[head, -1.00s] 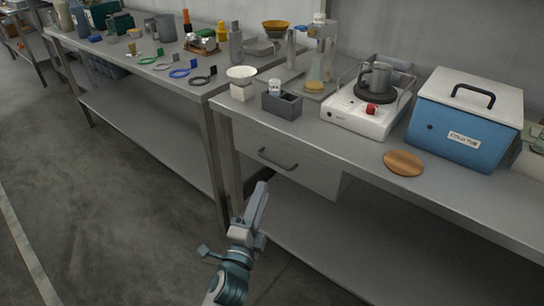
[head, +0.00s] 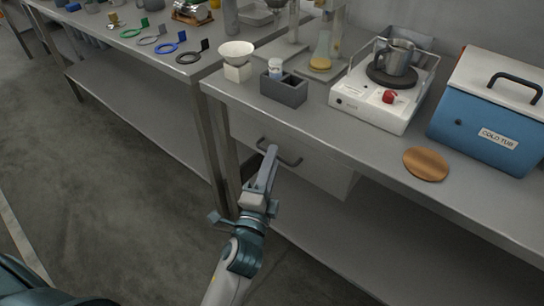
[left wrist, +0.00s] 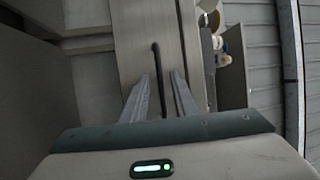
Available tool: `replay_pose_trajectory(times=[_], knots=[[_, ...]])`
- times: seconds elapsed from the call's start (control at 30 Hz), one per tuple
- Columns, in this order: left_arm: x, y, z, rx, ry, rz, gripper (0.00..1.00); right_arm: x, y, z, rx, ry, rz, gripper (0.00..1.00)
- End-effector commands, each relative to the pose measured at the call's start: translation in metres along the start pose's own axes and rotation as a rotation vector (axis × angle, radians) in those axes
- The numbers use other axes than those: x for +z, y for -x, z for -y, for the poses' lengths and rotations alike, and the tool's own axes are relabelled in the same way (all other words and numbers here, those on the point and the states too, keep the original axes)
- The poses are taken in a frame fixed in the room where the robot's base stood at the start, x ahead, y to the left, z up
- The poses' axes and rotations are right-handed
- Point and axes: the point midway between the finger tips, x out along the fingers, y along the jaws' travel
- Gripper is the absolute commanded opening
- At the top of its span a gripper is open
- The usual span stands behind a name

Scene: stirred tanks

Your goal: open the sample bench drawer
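The sample bench drawer (head: 325,173) is a grey box under the bench top and looks shut. Its dark bar handle (head: 290,161) is partly hidden behind my left gripper (head: 268,165) in the head view. In the left wrist view the handle (left wrist: 157,75) runs upright in the picture, between the two fingers of my left gripper (left wrist: 160,92). The fingers are apart, with a gap on each side of the bar. I cannot tell how deep the handle sits between them. My right gripper is not in view.
On the bench top (head: 345,135) stand a grey block holder (head: 284,90), a white hotplate (head: 372,108) with a metal pot, a wooden disc (head: 426,164) and a blue cold tub (head: 490,125). A second bench (head: 130,75) adjoins at the left. The floor in front is clear.

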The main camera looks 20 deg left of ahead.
Motion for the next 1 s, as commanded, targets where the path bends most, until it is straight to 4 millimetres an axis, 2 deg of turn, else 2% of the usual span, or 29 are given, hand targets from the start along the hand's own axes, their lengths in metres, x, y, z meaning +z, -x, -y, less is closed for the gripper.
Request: replay_pose_trajectory(times=[0.17,0.27,0.3,1.0], knots=[[0.0000,0.0000,0.0001,0.000,0.000,0.000,0.26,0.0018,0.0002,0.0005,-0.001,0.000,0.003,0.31],[0.0001,0.0000,0.0001,0.000,0.000,0.000,0.04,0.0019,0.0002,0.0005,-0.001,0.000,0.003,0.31],[0.0001,0.0000,0.0000,0.000,0.000,0.000,0.00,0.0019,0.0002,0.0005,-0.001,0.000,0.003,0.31],[0.0004,-0.0001,-0.0002,0.000,0.000,0.000,0.00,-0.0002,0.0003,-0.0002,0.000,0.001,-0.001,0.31]])
